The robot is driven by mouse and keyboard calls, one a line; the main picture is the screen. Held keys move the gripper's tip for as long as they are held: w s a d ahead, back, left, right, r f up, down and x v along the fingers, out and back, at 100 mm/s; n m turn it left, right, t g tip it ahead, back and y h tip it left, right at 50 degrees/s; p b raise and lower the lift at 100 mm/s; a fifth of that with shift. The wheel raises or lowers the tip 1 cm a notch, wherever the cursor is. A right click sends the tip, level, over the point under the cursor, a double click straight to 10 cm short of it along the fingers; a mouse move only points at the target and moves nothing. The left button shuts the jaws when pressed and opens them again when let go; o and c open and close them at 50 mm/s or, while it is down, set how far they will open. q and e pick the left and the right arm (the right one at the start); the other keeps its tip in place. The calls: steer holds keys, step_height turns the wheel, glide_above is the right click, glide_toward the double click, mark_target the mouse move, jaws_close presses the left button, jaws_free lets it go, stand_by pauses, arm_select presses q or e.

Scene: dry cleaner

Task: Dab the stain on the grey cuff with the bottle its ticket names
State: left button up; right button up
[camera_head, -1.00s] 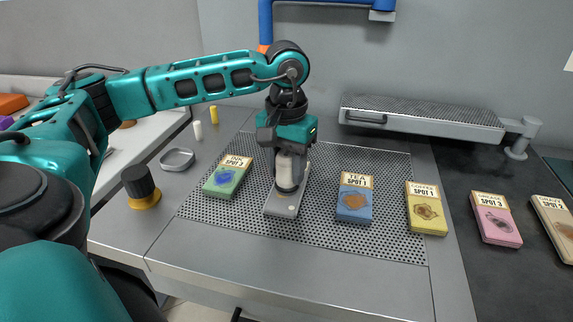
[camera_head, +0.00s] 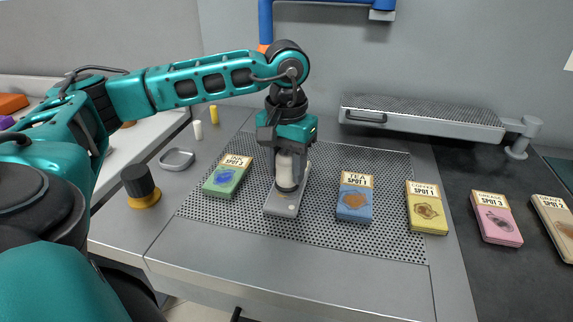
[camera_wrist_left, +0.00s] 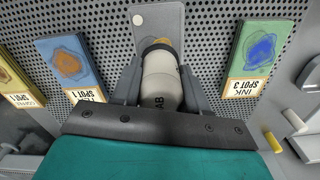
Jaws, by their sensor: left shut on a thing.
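My left gripper (camera_head: 287,178) is shut on a pale bottle (camera_head: 289,168), held upright over the grey cuff (camera_head: 282,209) with its dark lower end down at the cuff. Whether it touches the cloth I cannot tell. In the left wrist view the bottle (camera_wrist_left: 160,82) sits between both fingers, with part of a label reading "AB". A tan-brown patch (camera_wrist_left: 157,43) shows at its lower end on the grey cuff (camera_wrist_left: 160,17). The ticket cards near it are green "INK SPOT 3" (camera_head: 226,178) and blue "TEA SPOT 1" (camera_head: 354,201). My right gripper is out of view.
A yellow coffee card (camera_head: 427,210), a pink card (camera_head: 495,220) and a beige card (camera_head: 553,226) lie to the right. A black-topped object (camera_head: 141,186), a grey ring-shaped dish (camera_head: 177,159) and small white (camera_head: 198,131) and yellow (camera_head: 214,115) pieces stand left. The front table strip is clear.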

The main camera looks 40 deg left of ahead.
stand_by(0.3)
arm_select(q)
steer(key=shift+r+p, duration=2.55)
steer(key=shift+r, duration=0.95)
steer(key=shift+f, duration=0.1)
